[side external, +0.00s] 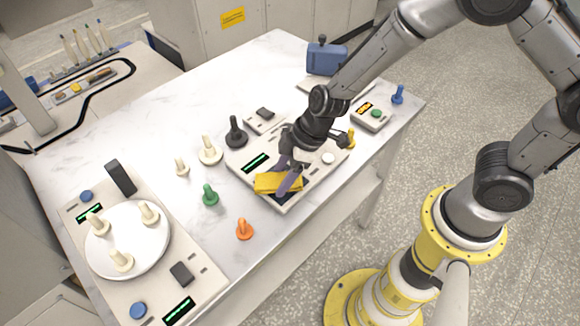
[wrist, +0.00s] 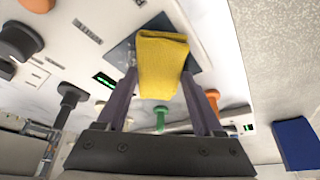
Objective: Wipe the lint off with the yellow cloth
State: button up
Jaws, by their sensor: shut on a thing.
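The yellow cloth (side external: 268,183) is folded and held between the fingers of my gripper (side external: 288,180), low over the near corner of the middle white panel (side external: 240,164). In the wrist view the cloth (wrist: 163,52) hangs between the two dark fingertips of my gripper (wrist: 160,74), in front of a dark square pad (wrist: 124,52) on the panel. The cloth hides part of the pad. I cannot tell whether the cloth touches it. I cannot make out any lint.
A green peg (side external: 210,195) and an orange peg (side external: 244,229) stand left of and in front of the panel. A black peg (side external: 236,132) and cream bobbins (side external: 209,150) stand behind left. A round white turntable (side external: 128,262) holds several bobbins. Clear marble lies at the back left.

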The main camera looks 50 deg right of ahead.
aim_at(270, 190)
jog(key=shift+s+a, duration=0.1)
jog(key=shift+a, duration=1.65)
jog(key=shift+d, duration=3.8)
jog(key=shift+a, duration=3.75)
jog(key=shift+d, duration=3.9)
jog(key=shift+a+r, duration=0.1)
jog(key=shift+r, duration=4)
